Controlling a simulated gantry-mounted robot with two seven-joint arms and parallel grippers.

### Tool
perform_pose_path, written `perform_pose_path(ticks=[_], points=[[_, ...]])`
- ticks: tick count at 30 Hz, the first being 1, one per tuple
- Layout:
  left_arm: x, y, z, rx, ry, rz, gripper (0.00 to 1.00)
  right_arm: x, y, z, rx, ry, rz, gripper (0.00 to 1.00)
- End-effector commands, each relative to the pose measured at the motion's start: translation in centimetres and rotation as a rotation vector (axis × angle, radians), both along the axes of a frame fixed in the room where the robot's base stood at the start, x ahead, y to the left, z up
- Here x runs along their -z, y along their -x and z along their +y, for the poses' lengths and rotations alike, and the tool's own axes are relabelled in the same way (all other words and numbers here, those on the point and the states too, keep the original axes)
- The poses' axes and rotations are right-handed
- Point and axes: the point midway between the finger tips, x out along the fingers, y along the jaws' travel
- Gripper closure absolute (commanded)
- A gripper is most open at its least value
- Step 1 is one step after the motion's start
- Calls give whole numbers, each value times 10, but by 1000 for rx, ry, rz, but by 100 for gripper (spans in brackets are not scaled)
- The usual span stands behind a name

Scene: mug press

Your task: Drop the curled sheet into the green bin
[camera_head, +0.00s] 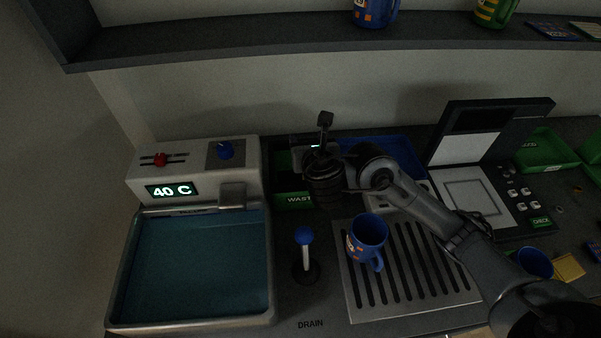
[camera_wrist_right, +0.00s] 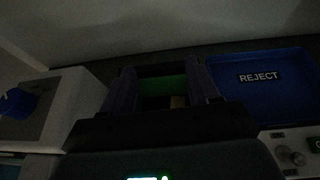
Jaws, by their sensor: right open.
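The green bin (camera_head: 293,201), its label partly reading "WAST", stands behind the drip grate. My right gripper (camera_head: 325,190) is over its right part and hides much of it. In the right wrist view the open fingers of my right gripper (camera_wrist_right: 163,85) stand on either side of the green bin wall (camera_wrist_right: 160,84). I see no sheet clearly in the head view. My left gripper is not in view.
A blue reject tray (camera_wrist_right: 262,95) is right of the bin. A blue mug (camera_head: 366,240) stands on the grate (camera_head: 430,285) in front. A blue-knobbed lever (camera_head: 304,240) and a water basin (camera_head: 200,265) are to the left. A shelf (camera_head: 300,40) runs above.

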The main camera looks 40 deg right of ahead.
Motion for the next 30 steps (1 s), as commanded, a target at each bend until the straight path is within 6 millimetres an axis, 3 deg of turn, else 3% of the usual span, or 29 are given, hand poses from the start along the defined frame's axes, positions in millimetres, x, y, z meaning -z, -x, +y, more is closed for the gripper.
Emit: perform_pose_path(ticks=[3, 12, 21, 30], points=[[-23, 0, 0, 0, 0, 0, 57, -13, 14, 8, -2, 2, 2, 40], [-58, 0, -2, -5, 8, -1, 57, -29, 50, 29, -2, 0, 1, 40], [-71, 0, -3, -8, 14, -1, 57, -35, 70, 40, -1, -1, 1, 40], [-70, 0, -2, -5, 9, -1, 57, -34, 72, 41, -1, 0, 0, 40]])
